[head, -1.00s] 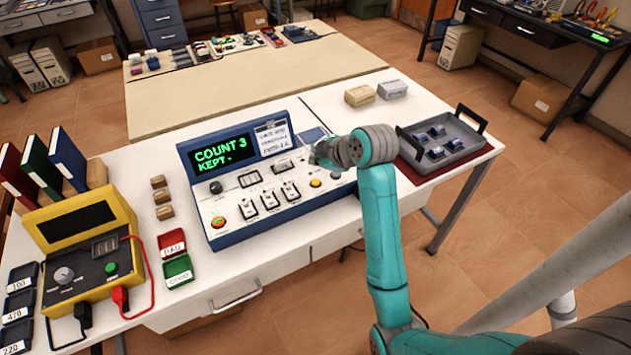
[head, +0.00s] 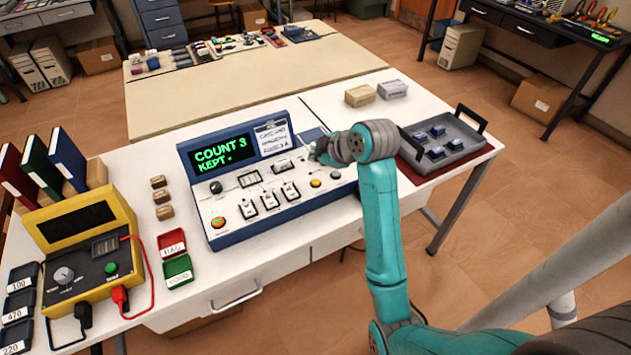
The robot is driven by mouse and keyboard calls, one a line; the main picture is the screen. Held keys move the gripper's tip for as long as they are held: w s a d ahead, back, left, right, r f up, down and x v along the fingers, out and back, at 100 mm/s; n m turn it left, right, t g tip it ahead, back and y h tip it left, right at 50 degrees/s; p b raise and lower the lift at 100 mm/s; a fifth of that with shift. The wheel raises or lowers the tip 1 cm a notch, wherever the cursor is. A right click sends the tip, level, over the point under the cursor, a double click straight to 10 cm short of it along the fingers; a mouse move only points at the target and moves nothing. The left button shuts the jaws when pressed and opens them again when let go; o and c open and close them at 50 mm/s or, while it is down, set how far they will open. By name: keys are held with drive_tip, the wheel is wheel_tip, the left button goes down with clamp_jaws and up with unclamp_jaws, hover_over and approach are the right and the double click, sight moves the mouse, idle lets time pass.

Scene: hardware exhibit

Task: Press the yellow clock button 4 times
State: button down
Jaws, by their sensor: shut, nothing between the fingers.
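The blue and white console (head: 238,215) stands on the white table. Its dark screen (head: 222,155) reads "COUNT 3" and "KEPT" in green, with a small mark after it. The yellow button (head: 316,183) is on the right part of its sloped panel and is in plain view. My gripper (head: 318,152) is shut and empty, just above and behind the yellow button in the picture. It is small here and partly hidden by my teal arm. I see no contact with the button.
A round orange-red button (head: 218,222), a black knob (head: 216,187) and several switches share the panel. A grey tray (head: 455,140) with small blue parts stands to the right. A yellow meter box (head: 82,250) and red and green bins stand to the left.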

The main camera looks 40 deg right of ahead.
sight(317, 183)
drive_tip(key=shift+f, duration=3.1)
drive_tip(key=shift+f, duration=0.15)
drive_tip(key=shift+f, duration=0.25)
drive_tip(key=shift+f, duration=0.5)
drive_tip(key=shift+r, duration=0.9)
drive_tip(key=shift+r, duration=2.55)
